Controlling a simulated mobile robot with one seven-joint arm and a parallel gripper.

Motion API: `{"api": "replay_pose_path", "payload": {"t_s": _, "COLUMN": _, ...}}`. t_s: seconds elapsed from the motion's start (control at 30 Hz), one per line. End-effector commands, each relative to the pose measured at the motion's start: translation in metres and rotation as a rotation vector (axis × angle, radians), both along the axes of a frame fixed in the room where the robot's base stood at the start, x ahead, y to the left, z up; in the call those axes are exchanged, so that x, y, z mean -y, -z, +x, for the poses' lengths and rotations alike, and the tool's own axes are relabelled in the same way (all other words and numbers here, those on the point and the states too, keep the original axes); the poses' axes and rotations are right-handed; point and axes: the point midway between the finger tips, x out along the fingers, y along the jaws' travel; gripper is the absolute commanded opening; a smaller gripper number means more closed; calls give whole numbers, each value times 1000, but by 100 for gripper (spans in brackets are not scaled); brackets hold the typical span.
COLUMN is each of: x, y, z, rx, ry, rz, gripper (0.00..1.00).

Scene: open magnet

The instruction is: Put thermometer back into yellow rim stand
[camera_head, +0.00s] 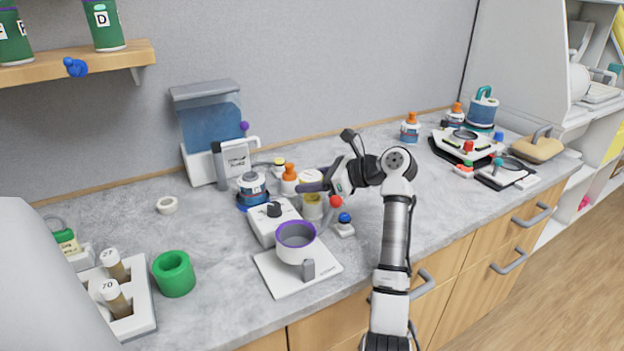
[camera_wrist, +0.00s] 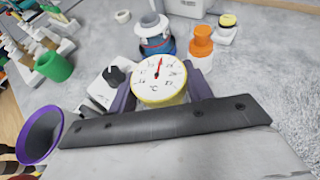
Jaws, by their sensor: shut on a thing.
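The thermometer (camera_wrist: 158,76) is a round white dial with a red needle, a °C mark and a yellow rim. In the wrist view it sits between the two grey-purple fingers of my gripper (camera_wrist: 160,95), which is shut on it. In the head view my gripper (camera_head: 315,186) is above the counter's middle, with the thermometer's pale face (camera_head: 311,176) at its fingers. A yellowish cup-like body (camera_head: 312,207) shows just below the fingers. I cannot tell whether it is the yellow rim stand or part of the thermometer, nor whether the two touch.
A purple-rimmed white cup (camera_head: 296,241) on a white plate stands in front, beside a white box with a black knob (camera_head: 273,211). An orange-capped bottle (camera_head: 289,180) and a blue-based jar (camera_head: 251,188) stand close behind. A red-and-blue-knobbed piece (camera_head: 344,222) is to the right.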

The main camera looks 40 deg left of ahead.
Motion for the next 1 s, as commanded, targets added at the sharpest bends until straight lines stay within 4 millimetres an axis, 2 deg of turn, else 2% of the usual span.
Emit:
{"api": "replay_pose_path", "payload": {"t_s": 0.2, "x": 0, "y": -1, "z": 0, "rx": 0, "ry": 0, "rz": 1, "gripper": 20}}
{"api": "replay_pose_path", "payload": {"t_s": 0.23, "x": 0, "y": 0, "z": 0, "rx": 0, "ry": 0, "rz": 0, "gripper": 51}}
{"api": "replay_pose_path", "payload": {"t_s": 0.4, "x": 0, "y": 1, "z": 0, "rx": 1, "ry": 0, "rz": 0, "gripper": 72}}
{"api": "replay_pose_path", "payload": {"t_s": 0.73, "x": 0, "y": 0, "z": 0, "rx": 2, "ry": -1, "rz": 1, "gripper": 72}}
{"api": "replay_pose_path", "payload": {"t_s": 0.87, "x": 14, "y": -7, "z": 5, "rx": 3, "ry": 1, "rz": 2, "gripper": 72}}
{"api": "replay_pose_path", "payload": {"t_s": 1.0, "x": 41, "y": -17, "z": 14, "rx": 3, "ry": 3, "rz": 3, "gripper": 72}}
